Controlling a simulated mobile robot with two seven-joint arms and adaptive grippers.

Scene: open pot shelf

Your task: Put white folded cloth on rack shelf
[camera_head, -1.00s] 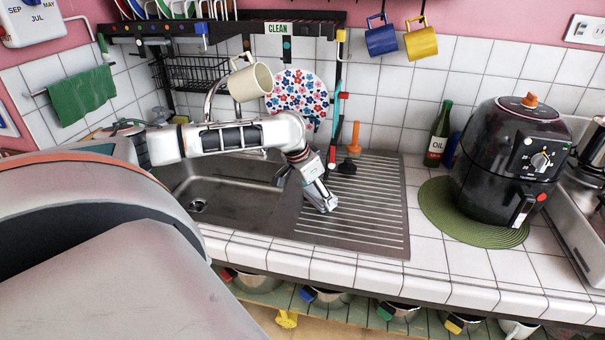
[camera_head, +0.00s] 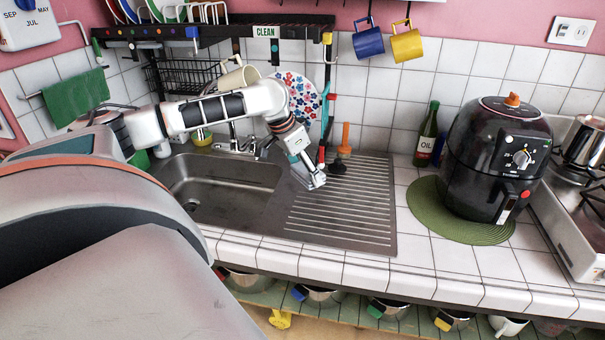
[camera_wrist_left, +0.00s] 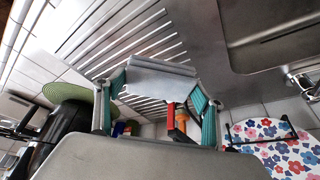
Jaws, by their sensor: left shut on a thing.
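My left gripper (camera_head: 315,182) is low over the ridged drainboard (camera_head: 345,215), right of the sink basin. In the left wrist view my gripper (camera_wrist_left: 157,90) has its teal-sided fingers on either side of a pale, flat, layered piece. This looks like the white folded cloth (camera_wrist_left: 160,75), shaded grey, and the gripper is shut on it. In the head view the cloth is too small to separate clearly from the fingertips. The black rack shelf (camera_head: 225,31) with the CLEAN sign is on the back wall, holding plates at its left. My right gripper is not in view.
The sink basin (camera_head: 222,185) lies left of the gripper. A cream mug (camera_head: 240,77) and a flowered plate (camera_head: 296,95) are behind my arm. An orange-handled plunger (camera_head: 345,140) stands at the drainboard's back. An oil bottle (camera_head: 427,135) and a black air fryer (camera_head: 495,160) are to the right.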

